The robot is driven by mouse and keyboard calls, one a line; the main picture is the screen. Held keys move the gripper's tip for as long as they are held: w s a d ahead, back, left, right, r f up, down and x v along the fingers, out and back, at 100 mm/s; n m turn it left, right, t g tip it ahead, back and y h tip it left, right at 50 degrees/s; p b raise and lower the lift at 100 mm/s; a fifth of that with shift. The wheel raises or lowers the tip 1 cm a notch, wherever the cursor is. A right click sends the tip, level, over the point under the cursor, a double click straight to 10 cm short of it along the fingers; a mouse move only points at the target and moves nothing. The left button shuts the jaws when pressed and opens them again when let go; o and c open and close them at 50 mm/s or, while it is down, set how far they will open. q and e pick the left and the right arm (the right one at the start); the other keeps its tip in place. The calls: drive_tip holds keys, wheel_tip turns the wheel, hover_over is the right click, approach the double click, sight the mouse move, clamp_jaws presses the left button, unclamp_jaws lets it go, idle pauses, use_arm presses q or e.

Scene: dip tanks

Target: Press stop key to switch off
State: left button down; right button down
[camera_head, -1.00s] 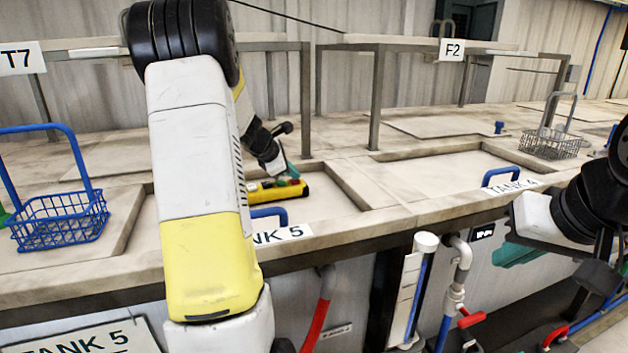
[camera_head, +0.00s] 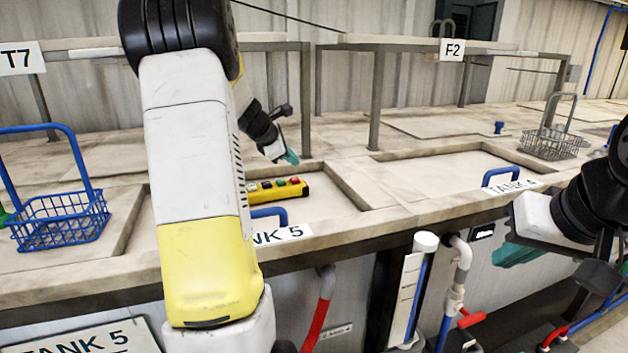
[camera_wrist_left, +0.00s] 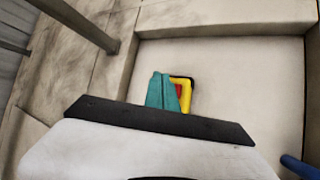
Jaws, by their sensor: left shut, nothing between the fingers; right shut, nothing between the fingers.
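A yellow key box (camera_head: 262,195) lies on the pale lid of tank 5, its left end hidden behind my left arm. Its top carries coloured keys, with a green key (camera_head: 281,183) and a red key (camera_head: 295,181) towards the right end. My left gripper (camera_head: 290,157), with teal fingertips, is shut and empty above the box, apart from it. In the left wrist view, the shut fingers (camera_wrist_left: 163,92) cover much of the yellow box (camera_wrist_left: 187,100), and a red key (camera_wrist_left: 180,91) shows beside them. My right gripper (camera_head: 517,254) is shut and empty at the right, in front of the counter.
A blue handle (camera_head: 268,212) stands at the front of tank 5's lid. A blue basket (camera_head: 60,220) stands at the left, a grey wire basket (camera_head: 551,144) at the back right. Metal frame posts (camera_head: 376,100) rise behind the tanks. Pipes run below the counter edge.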

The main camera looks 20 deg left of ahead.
use_arm(q)
drive_tip(key=shift+r, duration=1.15)
